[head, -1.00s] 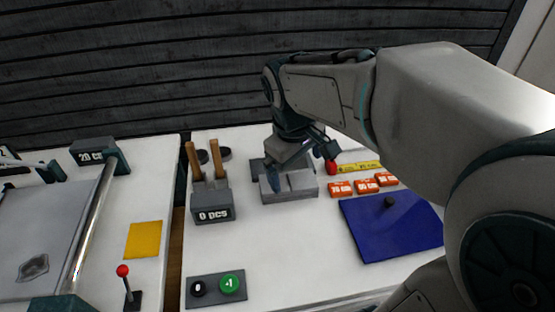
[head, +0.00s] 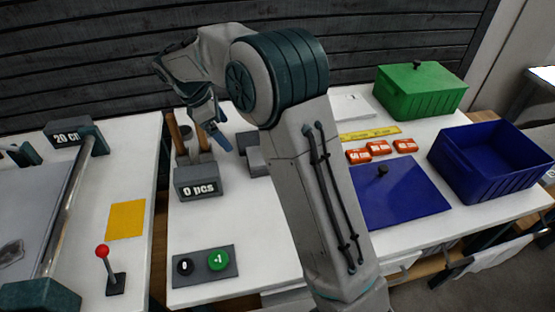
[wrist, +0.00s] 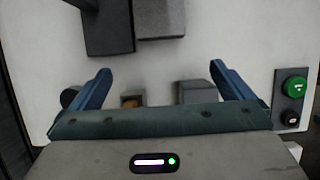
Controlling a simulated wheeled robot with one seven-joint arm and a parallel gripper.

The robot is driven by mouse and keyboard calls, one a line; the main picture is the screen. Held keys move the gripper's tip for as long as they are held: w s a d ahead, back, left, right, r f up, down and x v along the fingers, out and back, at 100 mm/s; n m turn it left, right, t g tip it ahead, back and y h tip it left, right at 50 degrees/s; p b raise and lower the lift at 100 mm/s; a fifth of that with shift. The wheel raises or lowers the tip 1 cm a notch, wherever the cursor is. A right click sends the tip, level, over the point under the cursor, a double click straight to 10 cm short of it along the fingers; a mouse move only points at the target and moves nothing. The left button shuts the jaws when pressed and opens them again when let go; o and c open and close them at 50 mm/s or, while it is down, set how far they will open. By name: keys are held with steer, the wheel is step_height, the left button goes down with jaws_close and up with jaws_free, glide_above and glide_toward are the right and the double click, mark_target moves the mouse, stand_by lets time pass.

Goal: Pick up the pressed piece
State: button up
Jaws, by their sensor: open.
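I cannot make out a piece that is clearly the pressed piece in the views now. My gripper (head: 212,122) hangs over the white table near the two wooden handles, behind the "0 pcs" counter box (head: 199,187). In the wrist view my gripper (wrist: 162,84) has its two blue fingers wide apart, with only white tabletop between their tips. A grey block (head: 257,160) is partly hidden behind my arm. In the wrist view, dark and lighter grey blocks (wrist: 160,18) stand beyond the fingers.
A button panel (head: 206,264) is at the table's front. A blue lidded panel (head: 405,200), orange tags (head: 380,148), a green box (head: 420,92) and a blue crate (head: 478,193) are at the right. A yellow square (head: 126,220) and a red-knobbed lever (head: 109,270) are at the left.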

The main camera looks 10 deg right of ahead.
steer(key=x, duration=1.2)
steer(key=shift+s+d+f, duration=0.1)
steer(key=shift+d+f, duration=0.2)
steer(key=shift+d, duration=0.1)
steer(key=c, duration=1)
